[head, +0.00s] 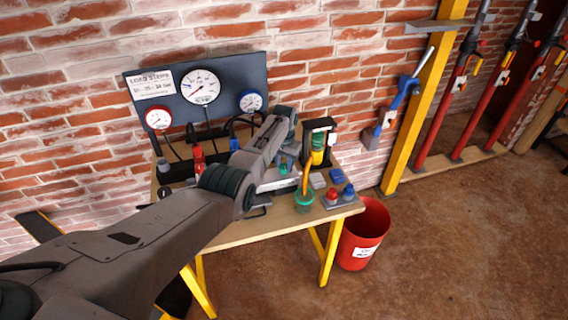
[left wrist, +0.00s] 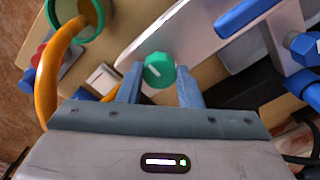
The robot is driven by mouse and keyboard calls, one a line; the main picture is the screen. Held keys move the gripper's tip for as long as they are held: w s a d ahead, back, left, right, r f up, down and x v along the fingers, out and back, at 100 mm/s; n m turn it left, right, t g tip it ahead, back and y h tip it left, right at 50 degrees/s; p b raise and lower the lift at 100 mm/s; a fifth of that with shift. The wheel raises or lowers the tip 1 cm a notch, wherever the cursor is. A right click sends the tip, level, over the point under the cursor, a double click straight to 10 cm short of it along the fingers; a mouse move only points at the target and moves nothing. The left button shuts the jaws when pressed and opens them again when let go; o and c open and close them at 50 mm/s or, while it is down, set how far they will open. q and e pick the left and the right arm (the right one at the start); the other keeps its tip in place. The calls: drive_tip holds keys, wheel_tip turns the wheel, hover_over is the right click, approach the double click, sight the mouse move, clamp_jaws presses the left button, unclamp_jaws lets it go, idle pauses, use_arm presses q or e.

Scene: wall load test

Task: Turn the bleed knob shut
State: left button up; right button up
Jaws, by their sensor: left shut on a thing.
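A green knob (left wrist: 159,70) with a white pointer mark sits on a pale metal plate (left wrist: 205,38) in the left wrist view. My left gripper (left wrist: 160,82) has one blue finger on each side of the knob and is shut on it. In the head view my left arm reaches over the bench from the left, and a bit of green (head: 284,163) shows at the gripper. My arm hides most of the plate there. My right gripper is in neither view.
A yellow hose (head: 306,172) runs into a green cup (head: 304,204) close beside my gripper. A dark board with gauges (head: 201,87) stands behind the wooden bench (head: 240,236). Red and blue fittings sit at the bench's right corner. A red bucket (head: 361,237) stands on the floor.

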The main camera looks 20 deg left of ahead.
sight(284, 166)
use_arm(q)
drive_tip(key=o, duration=1)
drive_tip(key=shift+r, duration=0.1)
wheel_tip(284, 166, up, 11)
drive_tip(key=shift+f+b, duration=0.15)
drive_tip(key=shift+b, duration=0.5)
drive_tip(key=shift+f, duration=0.1)
